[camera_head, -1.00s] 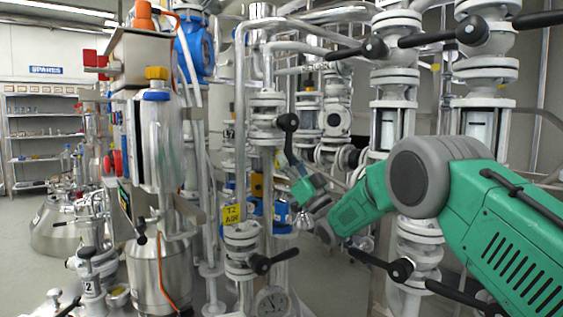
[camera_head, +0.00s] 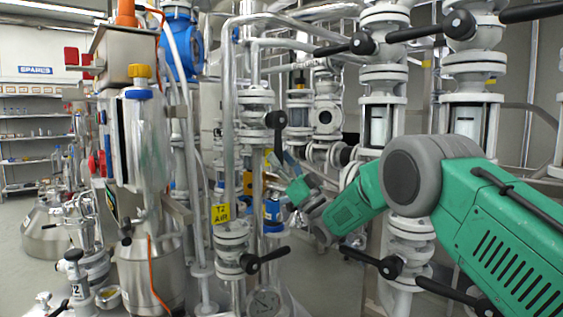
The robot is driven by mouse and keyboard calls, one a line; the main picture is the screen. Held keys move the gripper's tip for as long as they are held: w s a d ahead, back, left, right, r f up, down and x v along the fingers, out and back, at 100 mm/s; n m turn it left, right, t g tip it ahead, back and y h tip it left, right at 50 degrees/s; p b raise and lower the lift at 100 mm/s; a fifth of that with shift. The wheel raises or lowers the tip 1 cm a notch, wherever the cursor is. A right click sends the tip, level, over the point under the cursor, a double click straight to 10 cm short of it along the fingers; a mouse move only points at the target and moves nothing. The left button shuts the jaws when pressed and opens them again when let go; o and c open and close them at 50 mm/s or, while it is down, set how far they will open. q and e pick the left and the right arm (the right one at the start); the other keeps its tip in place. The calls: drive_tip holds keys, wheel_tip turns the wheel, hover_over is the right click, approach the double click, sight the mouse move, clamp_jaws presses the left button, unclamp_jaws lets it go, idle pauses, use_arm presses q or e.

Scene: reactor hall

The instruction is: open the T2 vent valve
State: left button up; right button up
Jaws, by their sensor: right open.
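A white flanged valve (camera_head: 256,112) stands on the pipe left of centre, with a black lever (camera_head: 277,122) hanging down on its right side. No vent label is readable on it. Below it is another white valve (camera_head: 231,240) with a black lever (camera_head: 262,260) pointing right and a yellow "T2 AIR" tag (camera_head: 221,213) above it. My right gripper (camera_head: 282,163) is open, small in the picture, just below the hanging lever, and seems empty. Whether it touches the lever I cannot tell. My left gripper is not in view.
A steel vessel with a blue-rimmed cylinder (camera_head: 150,140) stands to the left. More valves with black levers (camera_head: 388,266) stand to the right, close to my right arm. A blue valve (camera_head: 272,212) is behind the pipes. Spares shelves (camera_head: 32,135) are at the far left.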

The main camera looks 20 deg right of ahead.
drive_tip(key=shift+s+f, duration=0.25)
drive_tip(key=shift+f, duration=0.1)
drive_tip(key=v, duration=0.7)
drive_tip(key=shift+w+d, duration=0.25)
drive_tip(key=shift+a, duration=0.15)
drive_tip(key=shift+h, duration=0.3)
